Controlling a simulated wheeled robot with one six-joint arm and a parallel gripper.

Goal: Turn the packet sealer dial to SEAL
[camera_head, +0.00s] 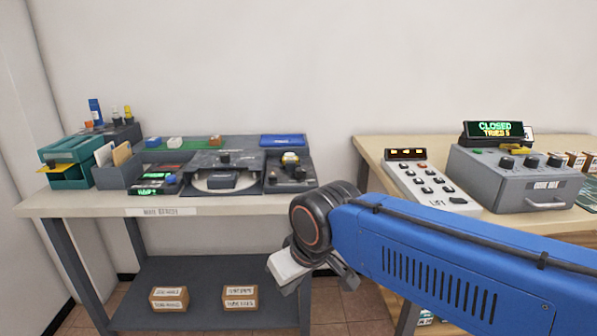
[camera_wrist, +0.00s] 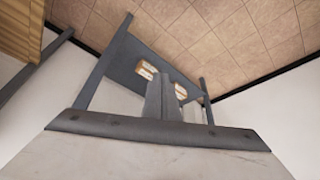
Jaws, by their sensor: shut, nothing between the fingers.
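My gripper shows in the wrist view (camera_wrist: 167,88) with its two grey fingers together and empty. In the head view it hangs low in front of the left table's right end, partly hidden behind my blue arm, and touches no device. Several grey devices stand on the left table. Another, at the right, has a yellow-and-white top part and a dark knob (camera_head: 299,173). I cannot tell which is the packet sealer dial, and I cannot read the word SEAL.
A keypad panel (camera_head: 425,182) and a grey box with knobs (camera_head: 520,180) stand on the wooden table at right. A display (camera_head: 495,130) there reads CLOSED. A teal tray (camera_head: 70,160) stands far left.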

